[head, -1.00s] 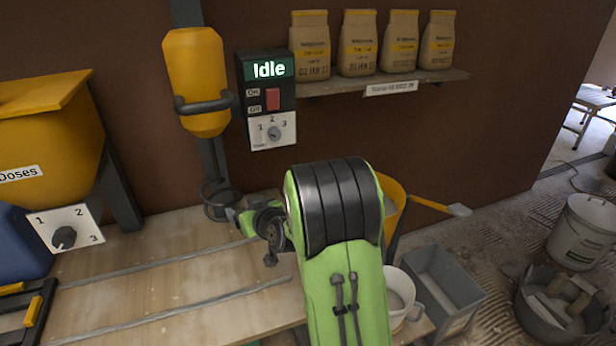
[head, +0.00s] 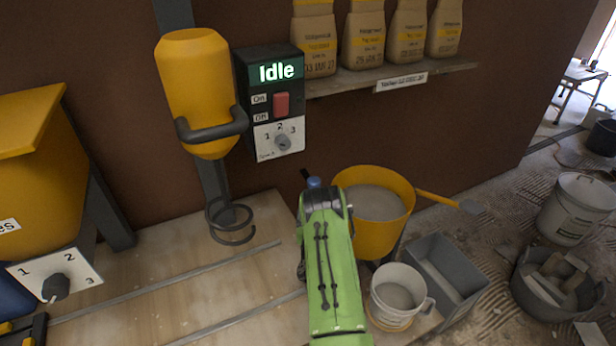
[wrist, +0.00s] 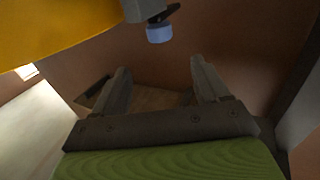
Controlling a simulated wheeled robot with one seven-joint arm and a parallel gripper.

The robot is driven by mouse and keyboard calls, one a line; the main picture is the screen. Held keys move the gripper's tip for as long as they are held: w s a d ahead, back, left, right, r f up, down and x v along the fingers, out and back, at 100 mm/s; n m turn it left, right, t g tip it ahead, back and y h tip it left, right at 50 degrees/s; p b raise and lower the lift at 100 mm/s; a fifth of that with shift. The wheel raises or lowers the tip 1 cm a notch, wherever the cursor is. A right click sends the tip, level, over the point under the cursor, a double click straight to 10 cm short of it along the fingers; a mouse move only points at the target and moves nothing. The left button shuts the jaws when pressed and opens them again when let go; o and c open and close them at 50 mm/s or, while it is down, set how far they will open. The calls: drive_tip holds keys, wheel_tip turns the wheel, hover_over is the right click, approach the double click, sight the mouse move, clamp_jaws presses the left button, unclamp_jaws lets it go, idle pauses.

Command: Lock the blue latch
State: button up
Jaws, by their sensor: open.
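The blue latch knob (wrist: 160,33) hangs below a grey block with a dark lever in the wrist view, beside the yellow bucket (wrist: 55,30). A small blue part (head: 314,182) shows in the head view just beyond the green arm, at the left of the yellow bucket (head: 380,203); it looks like the same knob. My gripper (wrist: 158,80) is open and empty, its two dark fingers apart. The knob appears above the gap between the fingertips, not between them. In the head view my arm hides most of the gripper. Whether the knob touches anything is unclear.
A control box (head: 270,95) reading "Idle" and a yellow dispenser (head: 200,90) are on the wall. A white bucket (head: 400,310) and a grey bin (head: 440,275) stand close to my arm's right. The wooden bench top (head: 150,275) is mostly clear.

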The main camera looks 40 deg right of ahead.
sight(313, 185)
drive_tip(key=b+x, duration=0.1)
drive_tip(key=x, duration=1.4)
drive_tip(key=c, duration=1.4)
drive_tip(key=shift+w, duration=0.1)
